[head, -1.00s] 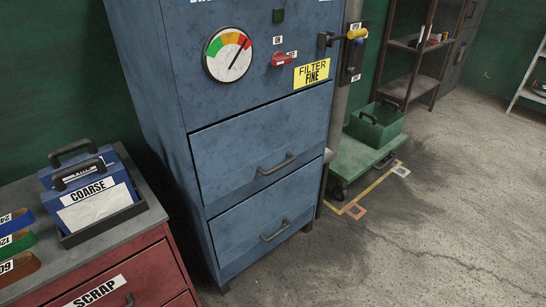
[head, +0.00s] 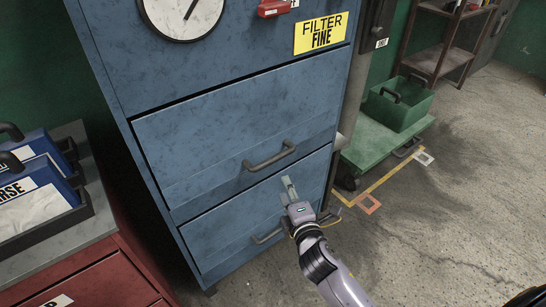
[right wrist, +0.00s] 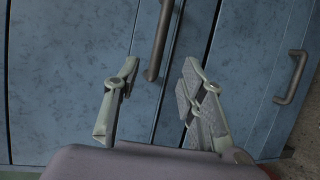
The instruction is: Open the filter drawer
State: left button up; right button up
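The blue cabinet holds an upper drawer (head: 200,145) under a yellow "FILTER FINE" label (head: 321,33) and a lower drawer (head: 225,225). Both look shut. The upper drawer's grey bar handle (head: 270,158) also shows in the right wrist view (right wrist: 158,42), ahead of the fingers. My right gripper (head: 288,184) is just below that handle in the head view. In the right wrist view it is open and empty (right wrist: 161,66), its two fingers apart and not around the handle. The lower handle (right wrist: 293,78) lies to the right there. My left gripper is not in view.
A red cabinet (head: 85,285) with blue "COARSE" filters (head: 35,185) in a tray stands at left. A green cart (head: 372,150) carrying a green bin (head: 398,104) is at right. Concrete floor (head: 460,200) is open at right. A gauge (head: 182,12) is above the drawers.

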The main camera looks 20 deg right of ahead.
aim_at(275, 161)
jog(key=w+f, duration=0.1)
jog(key=w, duration=0.4)
jog(key=w+f, duration=0.1)
jog(key=w, duration=0.4)
jog(key=w+d+f, duration=0.1)
jog(key=w, duration=0.4)
jog(key=shift+w+b, duration=0.2)
jog(key=shift+b, duration=0.2)
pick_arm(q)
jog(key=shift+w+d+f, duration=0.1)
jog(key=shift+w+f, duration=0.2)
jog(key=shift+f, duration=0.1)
pick_arm(e)
jog(key=shift+w, duration=0.2)
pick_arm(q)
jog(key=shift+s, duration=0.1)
pick_arm(e)
jog(key=shift+c, duration=0.4)
grip_shut()
jog(key=shift+f, duration=0.1)
